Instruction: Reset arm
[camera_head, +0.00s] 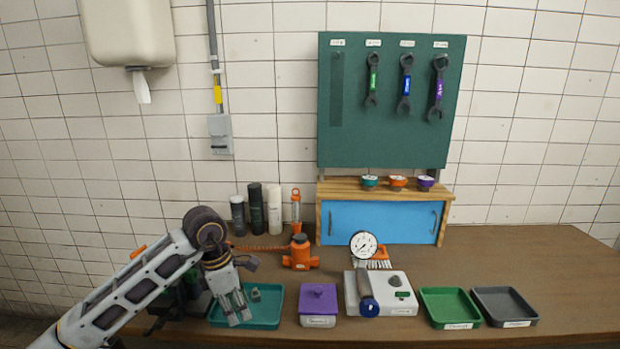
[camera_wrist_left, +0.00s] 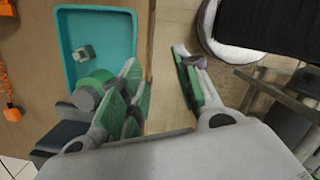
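My left arm comes in from the lower left in the head view, and its gripper (camera_head: 236,308) points down at the teal tray (camera_head: 268,318) on the workbench. In the left wrist view the gripper (camera_wrist_left: 158,84) has its green-padded fingers spread apart, with nothing between them. The teal tray (camera_wrist_left: 118,22) lies to the left of the fingers there. A small grey block (camera_head: 256,295) sits in the tray; it also shows in the left wrist view (camera_wrist_left: 84,53). My right gripper is not in view.
An orange jack (camera_head: 300,252) is behind. The bench's far right is clear.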

